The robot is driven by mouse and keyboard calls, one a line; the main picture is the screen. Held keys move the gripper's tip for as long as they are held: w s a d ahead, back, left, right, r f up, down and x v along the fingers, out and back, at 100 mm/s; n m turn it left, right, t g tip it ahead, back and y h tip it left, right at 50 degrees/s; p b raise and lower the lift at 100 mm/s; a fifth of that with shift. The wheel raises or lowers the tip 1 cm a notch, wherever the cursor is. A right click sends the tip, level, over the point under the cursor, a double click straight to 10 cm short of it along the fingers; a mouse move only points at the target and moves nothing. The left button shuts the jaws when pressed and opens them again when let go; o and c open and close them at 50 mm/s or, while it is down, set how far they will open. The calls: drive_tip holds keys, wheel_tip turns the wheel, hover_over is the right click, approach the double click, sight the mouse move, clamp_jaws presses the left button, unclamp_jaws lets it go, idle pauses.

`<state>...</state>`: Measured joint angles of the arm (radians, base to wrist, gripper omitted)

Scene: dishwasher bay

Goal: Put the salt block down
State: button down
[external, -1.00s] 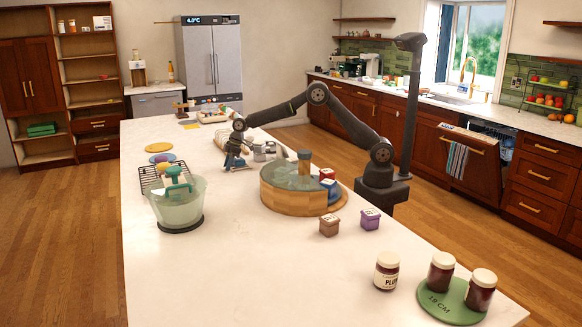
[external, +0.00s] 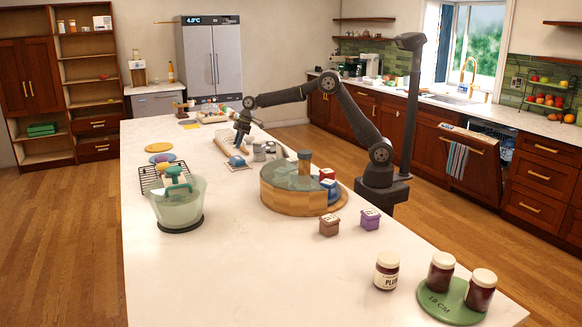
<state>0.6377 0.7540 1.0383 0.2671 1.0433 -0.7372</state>
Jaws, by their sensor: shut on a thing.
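My gripper (external: 241,140) points down over the far part of the long white counter, beside a pale board (external: 224,141). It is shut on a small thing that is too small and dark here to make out. I cannot tell from its look whether that is the salt block, and I pick out no salt block elsewhere. A blue rounded thing (external: 237,160) sits on a small grey square just below and in front of my gripper, apart from it.
Small grey jars (external: 259,151) stand just right of my gripper. A round wooden stand (external: 290,200) with a grey-green top lies nearer. A green-tinted bowl (external: 178,203) and a black rack (external: 150,172) are at left. The front left of the counter (external: 240,280) is clear.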

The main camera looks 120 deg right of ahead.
drive_tip(key=shift+s+d+r, duration=0.4)
drive_tip(key=shift+s+r, duration=0.05)
drive_tip(key=shift+s, duration=0.2)
drive_tip(key=shift+s+d+r, duration=0.4)
drive_tip(key=shift+s+r, duration=0.05)
drive_tip(key=shift+s, duration=0.2)
wheel_tip(320, 180, up, 7)
drive_tip(key=g, duration=0.1)
drive_tip(key=n+g+h, duration=0.4)
drive_tip(key=n+h, duration=0.9)
drive_tip(key=n, duration=0.5)
hover_over(250, 141)
wheel_tip(250, 141, down, 3)
drive_tip(key=shift+s+d+f, duration=0.15)
drive_tip(key=shift+f, duration=2.75)
drive_tip(key=shift+s+d+f, duration=0.1)
drive_tip(key=shift+d+f, duration=0.05)
drive_tip(key=shift+f, duration=2.7)
